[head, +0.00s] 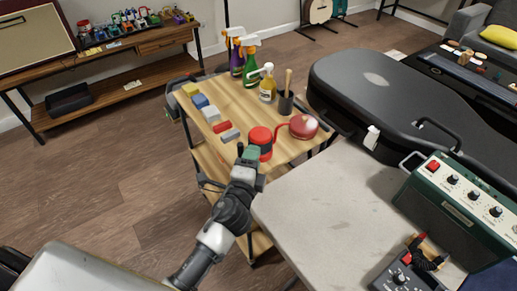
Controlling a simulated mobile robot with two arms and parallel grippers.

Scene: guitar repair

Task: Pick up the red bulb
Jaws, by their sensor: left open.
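Two rounded red things are on the wooden cart top. One is a red, upright, domed thing (261,136) near the cart's front edge, its lower part partly covered by my gripper. The other is a flatter, round red thing (304,127) with a pale patch and a thin red curved piece on its left side. I cannot tell for sure which is the red bulb. My left gripper (247,152) is open, just in front of the upright red thing. I cannot tell whether it touches it. My right gripper is not in view.
The cart top (237,94) also holds several small blocks (211,113), spray bottles (249,62), a yellowish pump bottle (267,86) and a dark cup (286,103). A black guitar case (420,100) is at the right. A pale table (335,205) is close on the right.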

